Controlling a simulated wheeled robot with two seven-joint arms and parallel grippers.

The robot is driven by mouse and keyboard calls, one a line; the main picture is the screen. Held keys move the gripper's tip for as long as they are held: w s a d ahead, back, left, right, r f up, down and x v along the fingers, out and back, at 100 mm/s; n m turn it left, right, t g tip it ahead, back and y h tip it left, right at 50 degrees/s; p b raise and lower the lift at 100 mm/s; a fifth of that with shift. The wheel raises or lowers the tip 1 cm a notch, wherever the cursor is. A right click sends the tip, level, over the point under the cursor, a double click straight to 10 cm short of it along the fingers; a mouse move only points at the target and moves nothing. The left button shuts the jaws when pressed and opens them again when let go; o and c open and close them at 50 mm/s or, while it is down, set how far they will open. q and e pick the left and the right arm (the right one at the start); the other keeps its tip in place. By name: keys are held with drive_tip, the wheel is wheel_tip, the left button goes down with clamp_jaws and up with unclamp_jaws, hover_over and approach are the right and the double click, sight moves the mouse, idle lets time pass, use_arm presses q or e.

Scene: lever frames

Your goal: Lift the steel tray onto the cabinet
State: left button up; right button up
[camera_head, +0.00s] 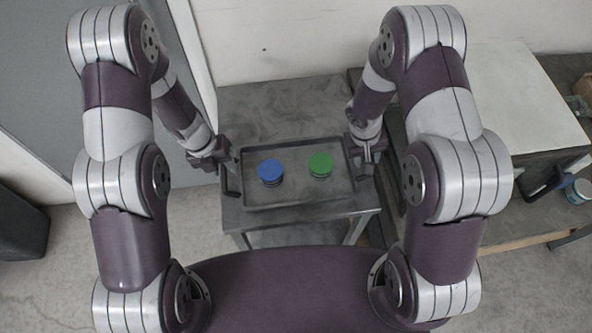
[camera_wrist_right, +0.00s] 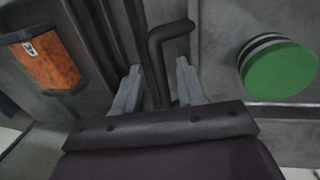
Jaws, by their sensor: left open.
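The steel tray (camera_head: 300,201) is a dark shallow tray lying flat on a small grey table. A blue-topped can (camera_head: 271,172) and a green-topped can (camera_head: 320,164) stand in it. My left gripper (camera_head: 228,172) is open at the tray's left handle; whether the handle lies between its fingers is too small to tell. My right gripper (camera_head: 368,160) is at the right handle. In the right wrist view its fingers (camera_wrist_right: 160,88) stand apart with the dark bent handle (camera_wrist_right: 170,33) between them. The cabinet (camera_head: 515,95), with a pale flat top, stands to the right.
The grey table (camera_head: 270,97) has bare top behind the tray. The cabinet's pale top looks clear. A blue-and-white container (camera_head: 578,191) sits at the far right. A dark bin (camera_head: 18,215) stands on the floor at left. An orange object (camera_wrist_right: 45,58) shows in the right wrist view.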

use_arm(q)
drive_tip(key=shift+d+f, duration=0.1)
drive_tip(key=shift+f, duration=0.7)
use_arm(e)
drive_tip(key=shift+x, duration=0.85)
use_arm(q)
clamp_jaws()
use_arm(e)
clamp_jaws()
drive_tip(key=shift+r, duration=0.1)
